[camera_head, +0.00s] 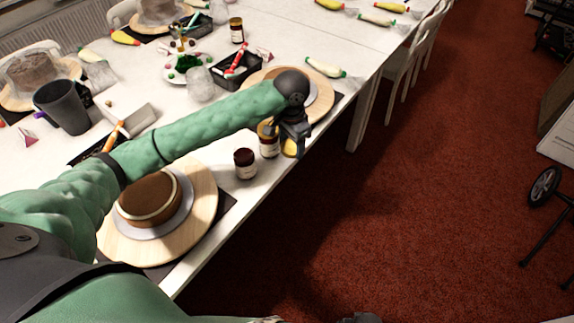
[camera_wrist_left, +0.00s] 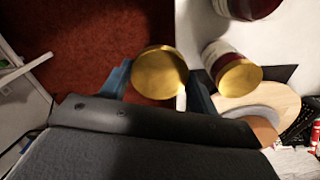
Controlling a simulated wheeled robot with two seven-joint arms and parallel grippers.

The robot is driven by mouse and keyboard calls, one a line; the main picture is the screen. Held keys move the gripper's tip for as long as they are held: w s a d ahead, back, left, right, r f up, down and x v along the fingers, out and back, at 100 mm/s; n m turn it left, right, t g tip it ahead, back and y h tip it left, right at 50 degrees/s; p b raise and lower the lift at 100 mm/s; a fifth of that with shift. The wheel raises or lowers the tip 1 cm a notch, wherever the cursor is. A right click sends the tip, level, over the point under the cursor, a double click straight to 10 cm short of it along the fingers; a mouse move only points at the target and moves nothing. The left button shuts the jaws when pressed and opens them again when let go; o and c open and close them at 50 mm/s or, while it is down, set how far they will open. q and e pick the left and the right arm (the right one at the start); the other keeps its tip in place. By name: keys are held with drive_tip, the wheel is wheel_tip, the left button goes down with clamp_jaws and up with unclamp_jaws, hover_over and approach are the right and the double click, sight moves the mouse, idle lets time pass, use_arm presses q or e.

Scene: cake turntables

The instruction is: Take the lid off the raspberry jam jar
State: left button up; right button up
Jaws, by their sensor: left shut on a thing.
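My left gripper (camera_head: 290,143) is shut on a gold lid (camera_head: 289,149), held by its rim between the blue fingers in the left wrist view (camera_wrist_left: 160,72). No jar shows under this lid; it is near the table's front edge. A dark red jar (camera_head: 245,164) with a pale label and no gold top stands on the table to the left; part of it shows in the wrist view (camera_wrist_left: 248,6). A second jar (camera_head: 268,148) with a gold lid stands right beside the gripper. The labels are too small to read. A dark part at the bottom edge may be my right gripper (camera_head: 360,318).
A cake on a turntable (camera_head: 205,212) stands at the near left. Another turntable (camera_head: 322,100) is behind my left gripper. A black tray (camera_head: 238,72), a piping bag (camera_head: 325,67) and a grey cup (camera_head: 62,108) are farther back. Red carpet (camera_head: 400,200) lies right of the table edge.

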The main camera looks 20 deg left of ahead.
use_arm(q)
drive_tip(key=w+d+f+m+b, duration=0.1)
drive_tip(key=w+d+m+b, duration=0.1)
drive_tip(key=d+m, duration=0.3)
use_arm(e)
wheel_tip(320, 180, up, 15)
drive_tip(key=w+a+b, duration=0.1)
drive_tip(key=a+b, duration=0.1)
use_arm(q)
drive_tip(key=m+p, duration=0.4)
drive_tip(key=m, duration=0.5)
hover_over(283, 165)
wheel_tip(283, 165, down, 9)
drive_tip(key=shift+w+f, duration=0.1)
drive_tip(key=shift+f+p, duration=0.7)
drive_tip(key=shift+f, duration=1.3)
use_arm(e)
drive_tip(key=s+d+f, duration=0.1)
drive_tip(key=f, duration=0.8)
drive_tip(key=s+d+f, duration=0.2)
drive_tip(key=f, duration=0.7)
drive_tip(key=shift+f, duration=0.15)
use_arm(q)
drive_tip(key=shift+f, duration=0.4)
use_arm(e)
drive_tip(key=shift+s+d+f, duration=0.1)
drive_tip(key=shift+s+f, duration=0.05)
drive_tip(key=shift+s, duration=0.05)
